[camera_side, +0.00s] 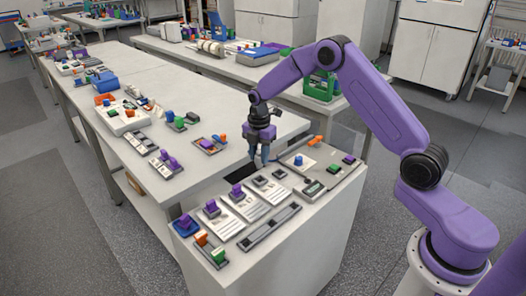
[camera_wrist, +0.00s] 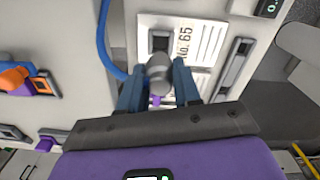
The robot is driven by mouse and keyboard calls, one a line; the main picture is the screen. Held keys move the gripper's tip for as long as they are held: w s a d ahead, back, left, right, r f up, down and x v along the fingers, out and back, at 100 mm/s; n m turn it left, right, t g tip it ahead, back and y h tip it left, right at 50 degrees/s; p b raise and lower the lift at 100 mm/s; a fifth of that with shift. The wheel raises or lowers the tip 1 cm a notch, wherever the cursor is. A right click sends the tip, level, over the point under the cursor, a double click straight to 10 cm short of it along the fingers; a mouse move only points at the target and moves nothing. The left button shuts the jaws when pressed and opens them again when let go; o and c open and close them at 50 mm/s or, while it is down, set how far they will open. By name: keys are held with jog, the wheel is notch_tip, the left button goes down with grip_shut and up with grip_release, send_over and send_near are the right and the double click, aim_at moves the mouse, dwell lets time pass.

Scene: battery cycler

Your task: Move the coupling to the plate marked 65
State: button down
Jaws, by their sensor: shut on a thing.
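My gripper (camera_wrist: 159,70) is shut on a grey, rounded coupling (camera_wrist: 158,76), which sits between its two blue-grey fingers in the wrist view. The white plate marked 65 (camera_wrist: 207,40) lies beyond the fingertips, with printed lines and a dark square fitting (camera_wrist: 160,40). The coupling overlaps the near edge of this fitting in the picture; I cannot tell whether they touch. In the side view my gripper (camera_side: 262,158) points down above the back of the near bench. There the coupling is too small to make out, and no plate number is readable.
White plates (camera_side: 247,208) with purple and dark blocks stand left of my gripper in the side view. A grey board (camera_side: 322,178) with small coloured blocks lies at its right. A blue cable (camera_wrist: 104,45) runs left of plate 65. A long bench (camera_side: 205,160) holds other parts.

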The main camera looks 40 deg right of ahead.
aim_at(260, 167)
jog(key=shift+f, duration=2.95)
jog(key=shift+f, duration=0.25)
jog(key=c, duration=0.7)
grip_release()
